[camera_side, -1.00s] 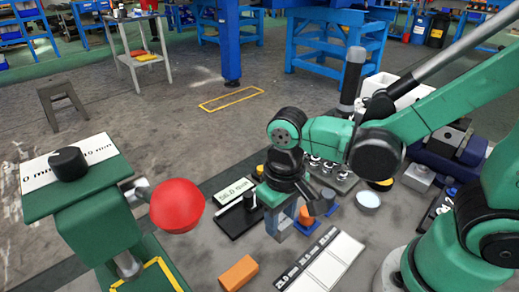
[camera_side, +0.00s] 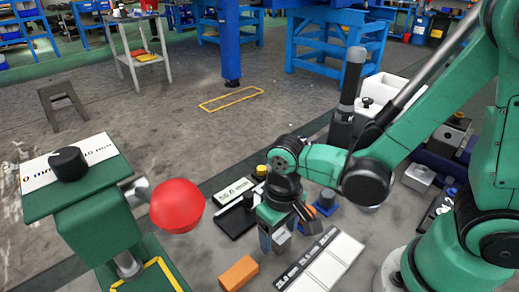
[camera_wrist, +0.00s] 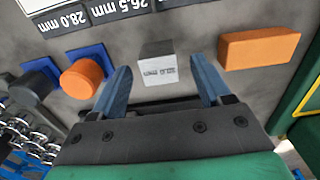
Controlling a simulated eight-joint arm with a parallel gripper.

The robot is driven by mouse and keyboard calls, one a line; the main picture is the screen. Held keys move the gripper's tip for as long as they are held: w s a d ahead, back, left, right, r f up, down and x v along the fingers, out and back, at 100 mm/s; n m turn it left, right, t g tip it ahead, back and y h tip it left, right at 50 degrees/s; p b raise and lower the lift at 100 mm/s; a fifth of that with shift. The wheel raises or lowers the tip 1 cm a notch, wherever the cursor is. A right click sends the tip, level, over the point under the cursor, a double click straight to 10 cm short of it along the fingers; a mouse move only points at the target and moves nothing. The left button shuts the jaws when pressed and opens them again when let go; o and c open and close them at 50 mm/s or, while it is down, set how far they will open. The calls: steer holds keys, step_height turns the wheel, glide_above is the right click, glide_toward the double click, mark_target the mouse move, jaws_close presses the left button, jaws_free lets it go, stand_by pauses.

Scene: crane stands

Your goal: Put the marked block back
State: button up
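A small grey block (camera_wrist: 157,64) with a printed mm label, too small to read surely, stands on the floor mat in the wrist view. My gripper (camera_wrist: 160,75) is open, with one blue finger on each side of the block's near edge and visible gaps between. In the side view my gripper (camera_side: 282,238) is low over the work area, and the grey block (camera_side: 282,240) shows partly behind a finger. A white panel with black size labels (camera_side: 325,262) lies beside it; the wrist view shows labels 28.0 mm and 26.5 mm (camera_wrist: 118,10).
An orange block (camera_side: 238,272) lies close by, right of the grey block in the wrist view. An orange cylinder (camera_wrist: 82,77) and a dark cylinder (camera_wrist: 33,87) stand on blue bases to the left.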

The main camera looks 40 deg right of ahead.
mark_target(279, 234)
step_height(279, 234, up, 12)
steer(key=w+d+t, duration=0.3)
steer(key=d+t, duration=0.4)
steer(key=d, duration=0.1)
steer(key=shift+w+d, duration=0.15)
steer(key=shift+d, duration=0.1)
stand_by(0.5)
stand_by(1.1)
